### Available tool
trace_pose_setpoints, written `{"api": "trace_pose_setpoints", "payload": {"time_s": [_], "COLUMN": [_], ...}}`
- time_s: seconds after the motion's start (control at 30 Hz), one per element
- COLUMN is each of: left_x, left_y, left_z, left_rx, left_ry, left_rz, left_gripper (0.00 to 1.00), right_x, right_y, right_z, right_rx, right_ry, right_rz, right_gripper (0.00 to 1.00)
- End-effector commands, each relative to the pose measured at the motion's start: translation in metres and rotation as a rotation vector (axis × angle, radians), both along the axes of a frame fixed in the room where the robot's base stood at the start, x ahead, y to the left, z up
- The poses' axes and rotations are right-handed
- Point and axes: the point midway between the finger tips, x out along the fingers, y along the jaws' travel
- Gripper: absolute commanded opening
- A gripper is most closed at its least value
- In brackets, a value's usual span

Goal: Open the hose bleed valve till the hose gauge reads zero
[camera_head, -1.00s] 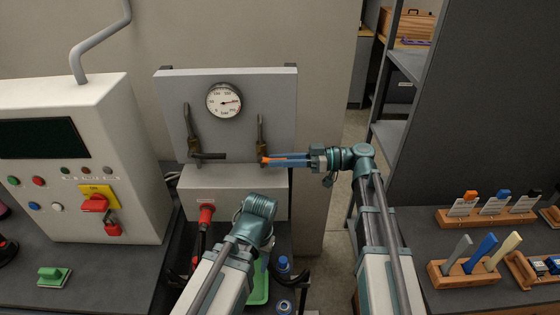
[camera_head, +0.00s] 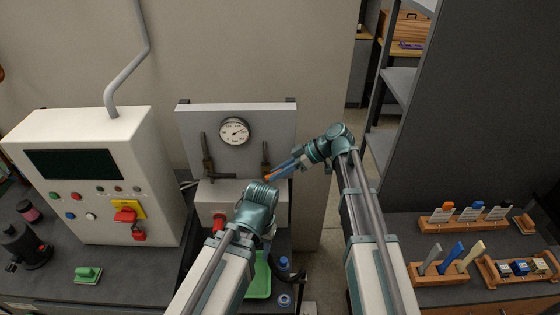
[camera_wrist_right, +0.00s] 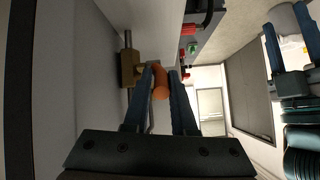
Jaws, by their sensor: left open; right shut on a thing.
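The grey panel (camera_head: 282,125) carries a round white gauge (camera_head: 234,131); its reading is too small to tell. Two brass valves sit below, a left one (camera_head: 207,166) and a right one (camera_head: 265,160). My right gripper (camera_head: 269,177) is at the right valve, slanting down to the left. In the right wrist view its blue fingers are shut on an orange handle (camera_wrist_right: 160,83) beside the brass valve body (camera_wrist_right: 130,66). My left gripper's fingers are hidden behind its wrist in the head view.
A white control cabinet (camera_head: 90,165) with a dark screen and red switches stands left of the panel. A red fitting (camera_head: 219,221) is below the panel. A green tray (camera_head: 260,278) and blue-capped bottles (camera_head: 284,265) lie low. Wooden racks (camera_head: 455,217) are on the right bench.

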Motion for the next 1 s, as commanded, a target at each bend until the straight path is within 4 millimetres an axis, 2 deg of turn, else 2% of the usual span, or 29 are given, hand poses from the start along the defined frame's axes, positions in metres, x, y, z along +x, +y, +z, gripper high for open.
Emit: {"api": "trace_pose_setpoints", "payload": {"time_s": [0.03,0.4,0.7,1.0], "left_x": [0.0,-0.001,-0.001,-0.001], "left_y": [0.0,0.0,0.0,0.0], "left_z": [0.021,0.077,0.098,0.102], "left_rx": [0.0,0.0,-0.001,-0.001], "left_ry": [0.001,0.003,0.002,0.002], "left_rz": [0.0,0.005,0.022,0.027], "left_gripper": [0.5,0.5,0.5,0.5], "right_x": [-0.004,-0.004,-0.003,-0.003], "right_y": [0.004,0.013,0.026,0.034], "right_z": [0.013,0.02,0.019,0.017], "right_rx": [-0.048,-0.399,-0.658,-0.836], "right_ry": [0.006,0.005,0.005,0.005], "right_rz": [0.01,0.012,0.012,0.011], "right_gripper": [0.0,0.0,0.0,0.0]}}
